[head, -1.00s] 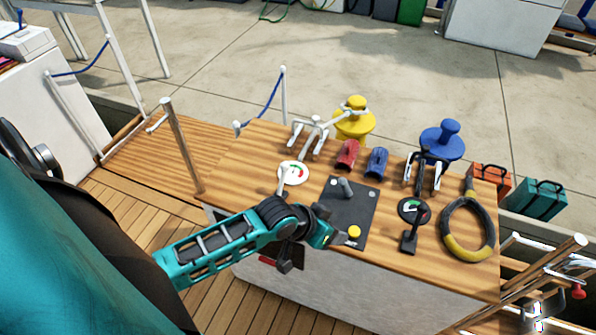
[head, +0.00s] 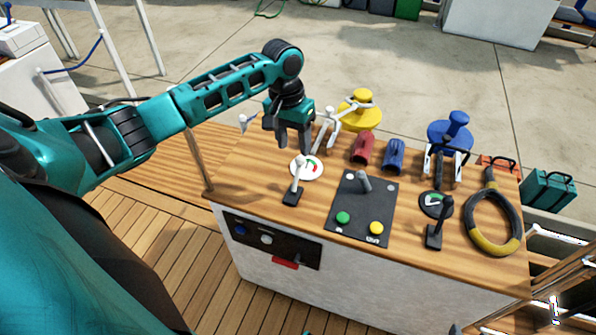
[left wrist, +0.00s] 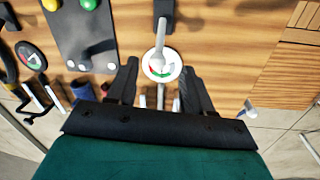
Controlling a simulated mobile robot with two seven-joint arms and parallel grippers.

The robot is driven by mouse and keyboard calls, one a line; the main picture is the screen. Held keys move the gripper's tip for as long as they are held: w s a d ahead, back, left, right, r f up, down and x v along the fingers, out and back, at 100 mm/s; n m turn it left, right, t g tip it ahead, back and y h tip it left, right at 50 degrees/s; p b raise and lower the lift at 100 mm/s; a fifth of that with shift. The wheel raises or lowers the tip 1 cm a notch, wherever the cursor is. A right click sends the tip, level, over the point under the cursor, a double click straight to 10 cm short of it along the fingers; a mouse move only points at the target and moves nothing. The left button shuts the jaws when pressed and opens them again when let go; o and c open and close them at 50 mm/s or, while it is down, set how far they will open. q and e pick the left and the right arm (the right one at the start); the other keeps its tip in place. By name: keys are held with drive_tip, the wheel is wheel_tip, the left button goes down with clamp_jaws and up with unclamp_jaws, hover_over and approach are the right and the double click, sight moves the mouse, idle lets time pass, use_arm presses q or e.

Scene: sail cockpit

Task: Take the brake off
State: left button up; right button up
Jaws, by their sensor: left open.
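No label in view tells which control is the brake. A lever with a white knob (head: 299,173) stands on a black base beside a round white dial (head: 314,169) with red and green marks. A black lever (head: 440,222) stands beside a black dial (head: 428,203). My left gripper (head: 290,147) is open and empty, pointing down above the counter just behind the white dial. In the left wrist view, the white-knobbed lever (left wrist: 160,40) and dial lie beyond the spread fingers (left wrist: 160,68).
The panel holds a green button (head: 343,217) and a yellow button (head: 376,228). A red handle (head: 286,262) is on the counter's front. Yellow (head: 361,112) and blue winches (head: 451,132), red and blue clutches and a ring-shaped wheel (head: 492,222) stand around.

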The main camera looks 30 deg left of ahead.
sight(297, 167)
use_arm(q)
drive_tip(key=f, duration=0.3)
drive_tip(key=f+b, duration=0.1)
drive_tip(key=f, duration=0.2)
drive_tip(key=d+f+b, duration=0.1)
drive_tip(key=f, duration=0.2)
drive_tip(key=shift+f, duration=0.3)
drive_tip(key=shift+c, duration=0.2)
clamp_jaws()
